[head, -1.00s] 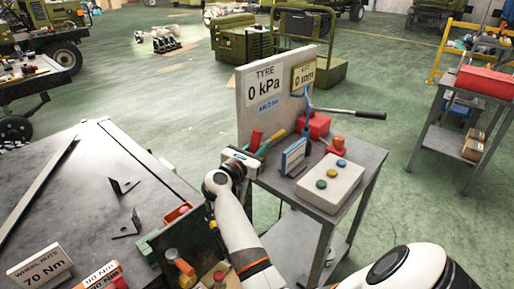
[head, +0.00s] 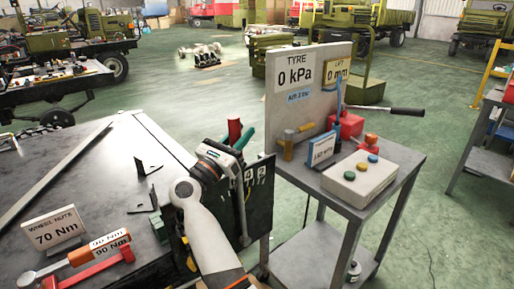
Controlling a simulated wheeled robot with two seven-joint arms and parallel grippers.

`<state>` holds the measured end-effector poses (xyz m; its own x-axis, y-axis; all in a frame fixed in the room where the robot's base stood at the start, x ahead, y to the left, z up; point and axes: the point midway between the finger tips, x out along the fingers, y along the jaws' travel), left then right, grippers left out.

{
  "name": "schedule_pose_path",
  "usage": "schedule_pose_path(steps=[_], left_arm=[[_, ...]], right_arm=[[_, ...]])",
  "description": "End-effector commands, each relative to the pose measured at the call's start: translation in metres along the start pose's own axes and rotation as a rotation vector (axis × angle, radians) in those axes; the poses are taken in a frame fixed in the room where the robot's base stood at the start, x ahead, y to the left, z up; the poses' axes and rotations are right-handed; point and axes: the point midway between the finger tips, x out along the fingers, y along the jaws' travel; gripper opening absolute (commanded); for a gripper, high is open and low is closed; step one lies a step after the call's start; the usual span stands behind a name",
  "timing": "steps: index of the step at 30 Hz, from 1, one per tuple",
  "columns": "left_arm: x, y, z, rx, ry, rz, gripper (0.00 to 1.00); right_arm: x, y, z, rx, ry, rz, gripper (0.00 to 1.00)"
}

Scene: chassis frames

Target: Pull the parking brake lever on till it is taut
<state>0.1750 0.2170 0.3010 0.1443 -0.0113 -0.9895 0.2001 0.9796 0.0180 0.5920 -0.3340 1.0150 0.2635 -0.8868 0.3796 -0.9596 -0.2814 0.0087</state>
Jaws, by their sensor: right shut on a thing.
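A lever with a black grip (head: 405,110) extends right from behind a red box on the grey cart, apart from my gripper. I cannot tell which part is the parking brake lever. My left gripper is out of view.
The dark bench (head: 90,175) holds brackets, a torque sign (head: 53,228) and red tools.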

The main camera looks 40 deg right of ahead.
Motion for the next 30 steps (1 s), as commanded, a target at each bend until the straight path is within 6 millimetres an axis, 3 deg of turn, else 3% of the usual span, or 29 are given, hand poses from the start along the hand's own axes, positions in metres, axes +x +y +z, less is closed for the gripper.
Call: schedule_pose_path(steps=[4,15,16,19,30], left_arm=[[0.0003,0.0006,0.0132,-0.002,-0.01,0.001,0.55],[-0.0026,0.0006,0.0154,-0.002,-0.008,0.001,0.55],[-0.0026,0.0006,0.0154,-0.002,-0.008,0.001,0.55],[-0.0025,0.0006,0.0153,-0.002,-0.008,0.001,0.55],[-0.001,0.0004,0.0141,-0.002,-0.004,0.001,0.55]], right_arm=[[-0.0061,-0.0087,0.0012,-0.004,0.013,-0.001,0.0],[-0.0054,-0.0097,-0.0022,-0.006,0.02,0.001,0.0],[-0.0053,-0.0096,-0.0023,-0.006,0.02,0.002,0.3],[-0.0052,-0.0095,-0.0025,-0.005,0.02,0.002,0.47],[-0.0056,-0.0094,-0.0023,-0.004,0.022,0.002,0.49]])
